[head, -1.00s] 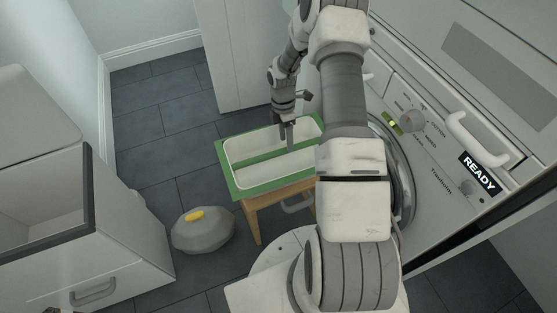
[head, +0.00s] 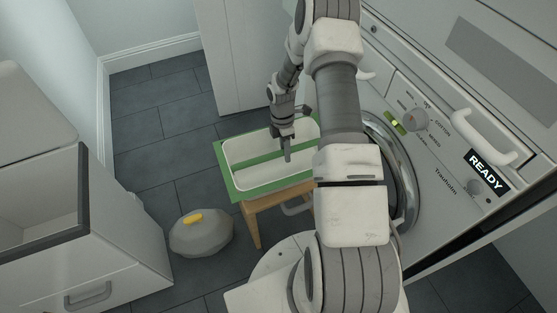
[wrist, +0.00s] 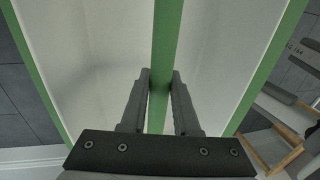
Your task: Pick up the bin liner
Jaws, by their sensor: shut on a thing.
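The bin liner (head: 240,188) is a white tub with two compartments, a flat green rim and a green bar between the compartments. It sits on a small wooden stand in the head view. In the wrist view its green middle bar (wrist: 168,30) runs up between my fingers. My gripper (head: 287,157) reaches down from above onto this bar. In the wrist view my gripper (wrist: 160,78) has one finger on each side of the bar and is shut on it. Both compartments look empty where visible. My arm hides the liner's right end in the head view.
A wooden stand (head: 254,222) is under the liner. A grey rounded lump with a yellow top (head: 201,238) is on the floor to its left. A front-loading washer (head: 420,150) is close on the right. A white cabinet (head: 110,250) is at left. Floor behind is clear.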

